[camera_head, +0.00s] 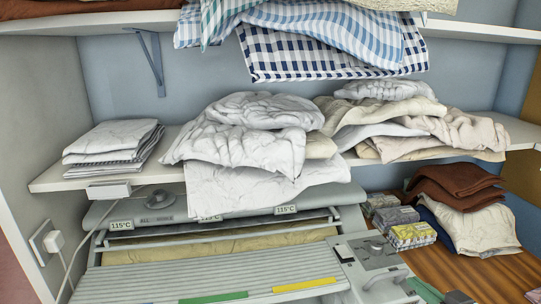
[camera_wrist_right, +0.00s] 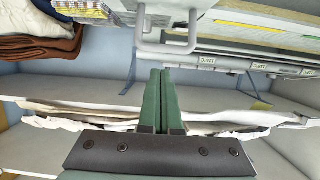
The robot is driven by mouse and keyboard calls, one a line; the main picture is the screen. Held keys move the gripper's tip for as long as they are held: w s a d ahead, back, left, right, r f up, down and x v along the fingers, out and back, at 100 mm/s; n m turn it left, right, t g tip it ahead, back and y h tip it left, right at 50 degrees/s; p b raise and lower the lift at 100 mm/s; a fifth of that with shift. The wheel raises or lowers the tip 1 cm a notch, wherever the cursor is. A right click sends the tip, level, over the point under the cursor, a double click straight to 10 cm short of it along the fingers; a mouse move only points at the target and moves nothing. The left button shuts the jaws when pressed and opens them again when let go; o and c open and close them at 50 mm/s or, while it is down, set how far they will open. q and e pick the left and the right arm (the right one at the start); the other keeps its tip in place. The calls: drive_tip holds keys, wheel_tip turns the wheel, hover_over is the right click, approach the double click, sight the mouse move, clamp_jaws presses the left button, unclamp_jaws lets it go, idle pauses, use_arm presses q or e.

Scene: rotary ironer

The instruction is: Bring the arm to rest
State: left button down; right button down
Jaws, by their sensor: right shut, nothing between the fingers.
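My right gripper (camera_wrist_right: 161,98) shows in the right wrist view with its two green fingers pressed together and nothing between them. In the head view a small part of the right gripper (camera_head: 424,290) shows at the bottom right edge, just right of the ironer's grey control box (camera_head: 377,258). The rotary ironer (camera_head: 210,279) has a slatted grey front, a tan cloth-covered roller (camera_head: 220,243) and several 115°C labels. In the wrist view, a grey handle (camera_wrist_right: 166,48) is near the fingertips; contact cannot be told. My left gripper is not in view.
A white shelf (camera_head: 168,178) above the ironer bears stacks of white and cream linen (camera_head: 245,145). Checked cloths (camera_head: 330,50) hang over an upper shelf. On the wooden top at right are patterned boxes (camera_head: 411,236) and brown and white folded cloths (camera_head: 470,205). A plug and cable (camera_head: 54,242) are at left.

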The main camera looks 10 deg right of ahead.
drive_tip(key=s+a+f+g, duration=0.1)
drive_tip(key=s+a+f, duration=0.25)
drive_tip(key=f, duration=0.45)
drive_tip(key=s+a+f+g, duration=0.2)
drive_tip(key=s+a+f, duration=0.15)
drive_tip(key=f, duration=0.45)
drive_tip(key=s+a+f+n+g+y, duration=0.1)
drive_tip(key=s+a+f+g, duration=0.1)
drive_tip(key=s+a+f, duration=0.8)
drive_tip(key=a, duration=0.2)
drive_tip(key=shift+s+a+f, duration=0.35)
drive_tip(key=shift+f, duration=0.05)
